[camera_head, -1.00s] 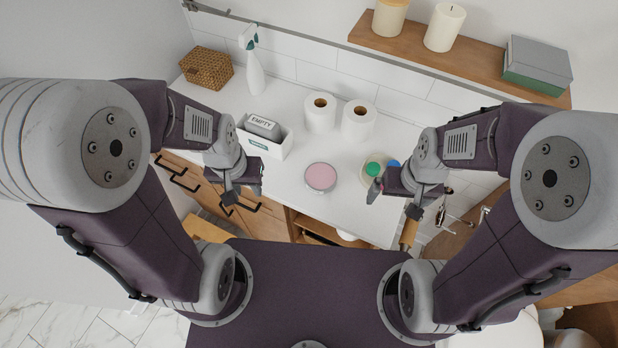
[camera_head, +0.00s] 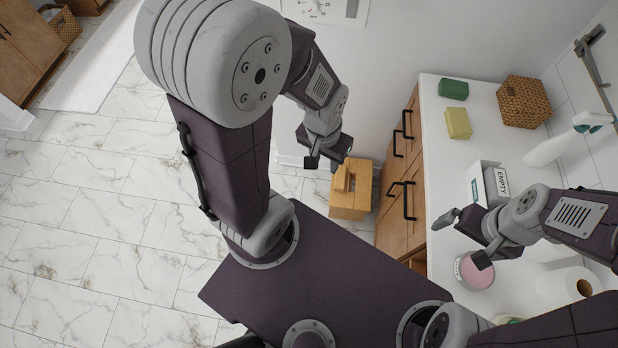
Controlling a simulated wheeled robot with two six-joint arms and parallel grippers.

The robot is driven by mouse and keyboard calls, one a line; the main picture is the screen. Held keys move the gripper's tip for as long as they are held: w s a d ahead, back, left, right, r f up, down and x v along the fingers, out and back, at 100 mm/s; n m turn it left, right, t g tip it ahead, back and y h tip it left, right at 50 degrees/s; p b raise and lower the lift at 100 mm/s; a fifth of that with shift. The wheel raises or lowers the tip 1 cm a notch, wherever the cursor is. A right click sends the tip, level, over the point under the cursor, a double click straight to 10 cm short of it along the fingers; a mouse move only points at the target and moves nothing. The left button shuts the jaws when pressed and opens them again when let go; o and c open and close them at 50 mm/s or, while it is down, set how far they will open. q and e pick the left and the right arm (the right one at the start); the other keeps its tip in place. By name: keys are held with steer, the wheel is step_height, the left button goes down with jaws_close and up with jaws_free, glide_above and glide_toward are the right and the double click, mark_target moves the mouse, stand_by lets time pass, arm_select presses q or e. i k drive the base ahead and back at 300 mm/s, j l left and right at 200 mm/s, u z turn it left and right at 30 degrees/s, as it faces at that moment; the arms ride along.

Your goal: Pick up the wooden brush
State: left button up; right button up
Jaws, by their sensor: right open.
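I cannot make out a wooden brush in the current head view. My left gripper (camera_head: 340,152) hangs in the air at the upper middle, above and left of a wooden box-like piece on the floor. It appears to hold nothing, but its finger gap cannot be made out. My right gripper (camera_head: 455,222) is open over the front edge of the white counter (camera_head: 445,130), close to a round pink-topped tin (camera_head: 476,270). Nothing shows between its fingers.
The wooden box-like piece (camera_head: 350,205) stands beside the cabinet (camera_head: 395,215). Marble floor at left is open.

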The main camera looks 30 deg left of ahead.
mark_target(340, 176)
steer(key=u, duration=0.25)
steer(key=i+j+z, duration=0.2)
steer(key=j+z, duration=0.2)
steer(key=i+j+z, duration=0.1)
steer(key=j+z, duration=1.2)
steer(key=j, duration=0.15)
